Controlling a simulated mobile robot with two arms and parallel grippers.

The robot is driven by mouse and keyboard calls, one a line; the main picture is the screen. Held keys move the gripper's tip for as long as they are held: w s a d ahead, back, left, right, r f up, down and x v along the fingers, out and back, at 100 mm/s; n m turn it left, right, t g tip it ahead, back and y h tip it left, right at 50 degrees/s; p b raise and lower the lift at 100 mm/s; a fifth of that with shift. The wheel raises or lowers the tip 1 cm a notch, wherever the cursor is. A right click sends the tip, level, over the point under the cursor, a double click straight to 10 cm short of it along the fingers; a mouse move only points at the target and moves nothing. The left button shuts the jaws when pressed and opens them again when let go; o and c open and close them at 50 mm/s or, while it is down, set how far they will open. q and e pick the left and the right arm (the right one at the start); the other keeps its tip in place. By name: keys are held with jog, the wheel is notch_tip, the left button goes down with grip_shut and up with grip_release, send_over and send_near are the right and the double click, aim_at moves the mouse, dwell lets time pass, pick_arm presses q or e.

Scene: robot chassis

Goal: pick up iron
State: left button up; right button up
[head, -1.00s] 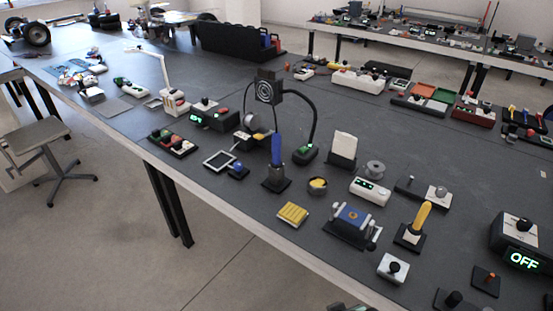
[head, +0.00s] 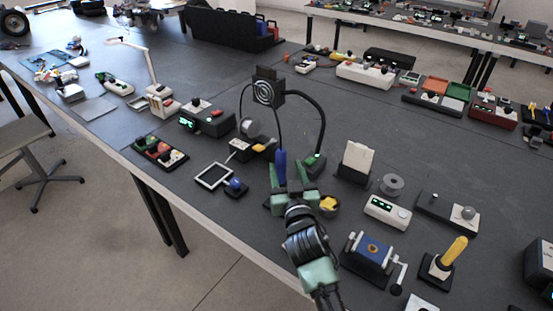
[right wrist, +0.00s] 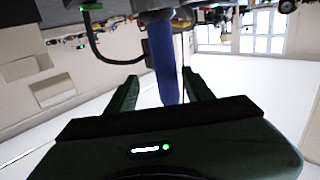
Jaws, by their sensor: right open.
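The iron (head: 280,165) has a blue handle and stands upright in a dark stand, mostly hidden by my gripper in the head view. In the right wrist view the blue handle (right wrist: 164,62) comes down from the top, between the two finger lines. My right gripper (head: 294,190) is open at the iron, with its green fingers to either side of the handle. In the right wrist view the fingers (right wrist: 162,78) show a gap to the handle on both sides. My left gripper is not in view.
A round tin with yellow filling (head: 328,205) sits close right of my gripper. A blue vise (head: 370,252), a yellow-handled tool in a stand (head: 452,251), a white card holder (head: 357,160) and a black gooseneck (head: 318,115) are nearby. The table's front edge runs below.

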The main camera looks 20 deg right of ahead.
aim_at(283, 163)
jog(key=shift+w+r, duration=0.2)
jog(key=shift+r, duration=0.15)
jog(key=shift+w+a+r, duration=0.15)
jog(key=shift+r, duration=0.3)
jog(key=shift+w+f+p, duration=0.1)
jog(key=shift+w+p, duration=0.3)
jog(key=shift+w, duration=0.7)
jog(key=w, duration=0.2)
jog(key=shift+w+f, duration=0.2)
jog(key=shift+w, duration=0.55)
jog(key=c, duration=1)
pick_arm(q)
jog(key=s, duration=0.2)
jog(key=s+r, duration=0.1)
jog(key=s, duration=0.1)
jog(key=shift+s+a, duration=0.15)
pick_arm(e)
grip_shut()
